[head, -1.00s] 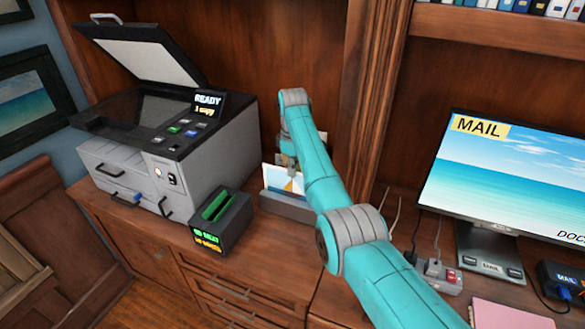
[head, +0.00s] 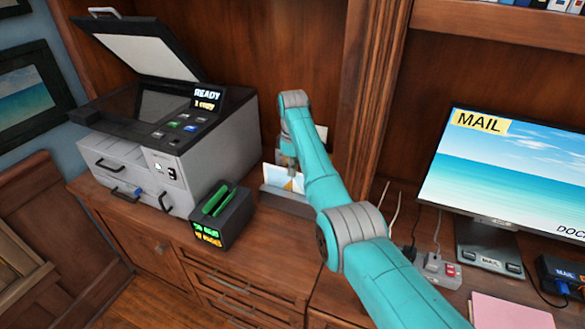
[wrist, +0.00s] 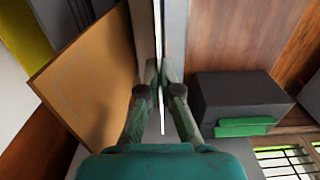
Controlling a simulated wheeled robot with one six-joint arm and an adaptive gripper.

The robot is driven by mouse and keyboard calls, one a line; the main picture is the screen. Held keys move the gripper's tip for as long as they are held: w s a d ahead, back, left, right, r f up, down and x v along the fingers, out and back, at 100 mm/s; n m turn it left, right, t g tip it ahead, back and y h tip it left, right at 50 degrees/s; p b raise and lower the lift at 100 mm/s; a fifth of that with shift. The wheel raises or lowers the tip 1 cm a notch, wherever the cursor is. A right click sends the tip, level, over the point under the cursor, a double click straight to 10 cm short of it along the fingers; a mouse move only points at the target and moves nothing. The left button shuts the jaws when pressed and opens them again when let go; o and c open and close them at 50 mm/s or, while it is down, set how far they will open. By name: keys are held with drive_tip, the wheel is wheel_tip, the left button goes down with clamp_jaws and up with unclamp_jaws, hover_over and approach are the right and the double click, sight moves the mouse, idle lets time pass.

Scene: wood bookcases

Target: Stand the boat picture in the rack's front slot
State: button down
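The boat picture (head: 276,176), a pale blue and white sheet with an orange shape, stands upright at the grey rack (head: 288,203) beside the printer. Its lower edge is hidden behind the rack's front wall. My gripper (head: 291,172) is above the rack at the picture's top edge. In the wrist view my gripper (wrist: 160,82) has its fingertips close together on a thin white upright edge, which looks like the picture (wrist: 161,112). I cannot tell which slot the lower edge is in.
A grey printer (head: 215,135) with a raised lid stands left. A dark box with a green slot (head: 222,215) sits in front of the rack's left end, and also shows in the wrist view (wrist: 238,100). A brown board (wrist: 85,80) leans close on the gripper's left. A monitor (head: 510,180) stands right.

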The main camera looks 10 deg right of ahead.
drive_tip(key=c, duration=1.2)
unclamp_jaws()
drive_tip(key=shift+c, duration=0.2)
drive_tip(key=shift+r, duration=0.1)
wheel_tip(320, 180, up, 12)
